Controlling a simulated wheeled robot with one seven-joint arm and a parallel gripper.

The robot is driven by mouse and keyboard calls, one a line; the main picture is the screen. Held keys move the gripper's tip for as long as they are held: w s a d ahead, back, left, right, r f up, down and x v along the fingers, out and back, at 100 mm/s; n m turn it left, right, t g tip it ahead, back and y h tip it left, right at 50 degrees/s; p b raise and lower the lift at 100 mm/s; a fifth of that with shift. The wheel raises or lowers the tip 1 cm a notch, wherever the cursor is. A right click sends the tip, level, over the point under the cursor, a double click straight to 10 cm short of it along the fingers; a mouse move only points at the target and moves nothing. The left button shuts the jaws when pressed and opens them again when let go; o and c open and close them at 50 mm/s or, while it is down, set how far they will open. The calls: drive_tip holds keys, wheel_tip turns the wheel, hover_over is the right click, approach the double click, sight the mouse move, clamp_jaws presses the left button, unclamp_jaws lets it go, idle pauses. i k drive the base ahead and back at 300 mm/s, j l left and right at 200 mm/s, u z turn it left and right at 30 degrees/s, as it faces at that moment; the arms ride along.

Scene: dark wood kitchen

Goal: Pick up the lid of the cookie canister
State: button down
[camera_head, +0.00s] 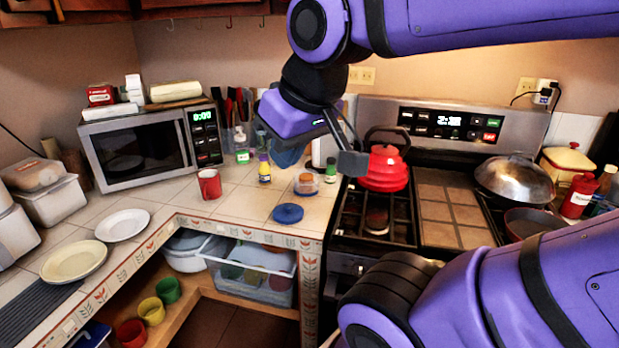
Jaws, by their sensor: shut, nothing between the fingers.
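A round blue lid (288,213) lies flat on the tiled counter near its front corner. Just behind it stands a small clear canister (306,184) with something orange-brown in or on it; I cannot tell its contents. My gripper (352,162) is in the air above and to the right of both, apart from the lid. Its fingers are shut and empty, in front of the stove's left edge and close to the red kettle in the picture. A blue rounded shape (288,156) is partly hidden behind my gripper's body.
The red kettle (383,170) stands on the stove. A red mug (209,184), a small yellow-and-purple bottle (264,168) and a green-capped bottle (331,172) stand near the canister. Plates (122,225) lie left. The counter around the lid is mostly clear.

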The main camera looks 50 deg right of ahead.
sight(285, 214)
drive_tip(key=k+j+z, duration=0.1)
drive_tip(key=z, duration=0.95)
